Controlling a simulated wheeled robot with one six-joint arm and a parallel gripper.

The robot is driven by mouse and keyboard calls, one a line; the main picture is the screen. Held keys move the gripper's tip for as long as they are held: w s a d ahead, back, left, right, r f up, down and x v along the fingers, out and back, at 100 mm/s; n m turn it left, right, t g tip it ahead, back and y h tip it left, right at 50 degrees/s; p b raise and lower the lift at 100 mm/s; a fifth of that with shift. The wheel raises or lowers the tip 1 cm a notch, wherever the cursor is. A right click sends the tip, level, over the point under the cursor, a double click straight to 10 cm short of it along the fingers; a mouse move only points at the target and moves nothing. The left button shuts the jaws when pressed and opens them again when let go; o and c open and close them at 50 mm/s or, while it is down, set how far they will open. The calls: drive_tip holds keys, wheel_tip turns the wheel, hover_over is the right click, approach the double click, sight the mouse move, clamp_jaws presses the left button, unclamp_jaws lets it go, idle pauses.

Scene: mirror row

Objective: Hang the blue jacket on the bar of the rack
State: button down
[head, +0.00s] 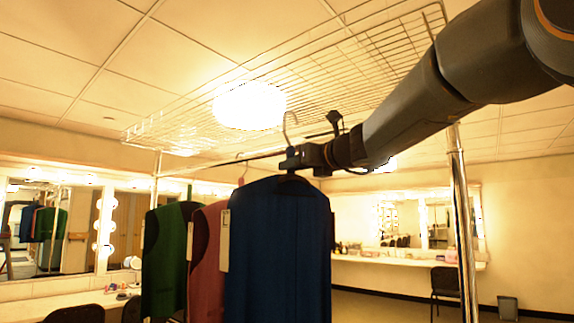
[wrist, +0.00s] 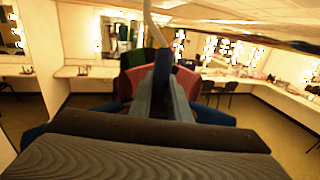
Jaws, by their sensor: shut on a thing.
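The blue jacket (head: 278,245) hangs upright on a hanger below my gripper (head: 292,160) in the head view. My gripper is shut on the hanger's neck, just under its hook (head: 290,122). The hook's curve shows higher than the dark bar (head: 262,155) of the rack; I cannot tell how far apart they are in depth. In the wrist view my gripper (wrist: 165,95) shows with the pale hook shaft (wrist: 147,22) rising beyond it. Blue cloth (wrist: 214,116) shows at its sides.
A green garment (head: 165,262) and a red garment (head: 205,255) hang on the left of the blue jacket. A wire shelf (head: 345,68) lies above the bar. A chrome post (head: 462,220) stands at the right. Between the jacket and that post, no garments show.

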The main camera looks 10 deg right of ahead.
drive_tip(key=shift+w+d+p, duration=1.85)
drive_tip(key=shift+w+d, duration=2.85)
drive_tip(key=shift+d, duration=0.1)
drive_tip(key=shift+w+d, duration=0.25)
drive_tip(key=shift+w+f, duration=0.1)
drive_tip(key=shift+f, duration=0.1)
drive_tip(key=shift+f+b, duration=1.5)
drive_tip(key=shift+b, duration=0.1)
drive_tip(key=c, duration=1)
unclamp_jaws()
drive_tip(key=shift+f, duration=0.1)
